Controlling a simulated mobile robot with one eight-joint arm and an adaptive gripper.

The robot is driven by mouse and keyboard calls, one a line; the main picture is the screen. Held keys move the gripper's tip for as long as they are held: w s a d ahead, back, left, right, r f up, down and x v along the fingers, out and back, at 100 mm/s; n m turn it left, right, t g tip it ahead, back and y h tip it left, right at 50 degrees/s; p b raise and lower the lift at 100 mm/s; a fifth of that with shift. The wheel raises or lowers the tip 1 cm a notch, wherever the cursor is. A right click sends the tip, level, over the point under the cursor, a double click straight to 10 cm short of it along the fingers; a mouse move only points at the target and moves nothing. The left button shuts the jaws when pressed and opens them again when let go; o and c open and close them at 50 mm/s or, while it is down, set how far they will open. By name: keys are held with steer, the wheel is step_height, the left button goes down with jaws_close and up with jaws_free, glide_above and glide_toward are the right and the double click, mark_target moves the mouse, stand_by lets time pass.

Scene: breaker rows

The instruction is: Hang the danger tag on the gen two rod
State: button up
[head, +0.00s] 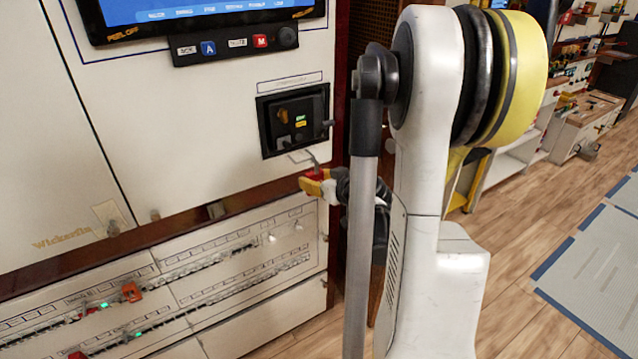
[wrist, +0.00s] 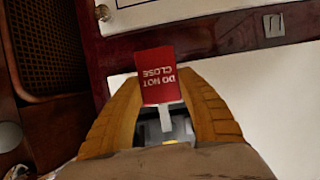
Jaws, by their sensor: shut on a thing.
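The danger tag is red, with DO NOT CLOSE upside down in the wrist view (wrist: 160,87). It sits between the two yellow fingers of my gripper (wrist: 162,92), which are shut on it. In the head view my gripper (head: 318,187) is just below the black switch panel (head: 268,137), with a bit of the red tag (head: 316,174) at the fingers. A small grey rod (head: 329,123) sticks out at the panel's right side. I cannot read its label, so I cannot tell whether it is the gen two rod. The tag's hole is not clear.
A wooden rail (head: 150,231) runs below the cabinet front, above lower rows of breakers (head: 200,268). A screen (head: 205,10) is above. My arm covers the middle of the head view. In the wrist view a small metal bracket (wrist: 273,25) sits on the rail.

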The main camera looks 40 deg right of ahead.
steer(key=shift+w+d+p, duration=0.15)
steer(key=shift+w+d, duration=0.1)
steer(key=shift+w, duration=0.85)
steer(key=shift+w+d+p, duration=0.15)
steer(key=shift+w+d, duration=0.1)
steer(key=shift+w, duration=0.85)
steer(key=shift+w+f, duration=0.15)
steer(key=shift+f+b, duration=0.45)
steer(key=shift+b, duration=0.15)
steer(key=o, duration=1.2)
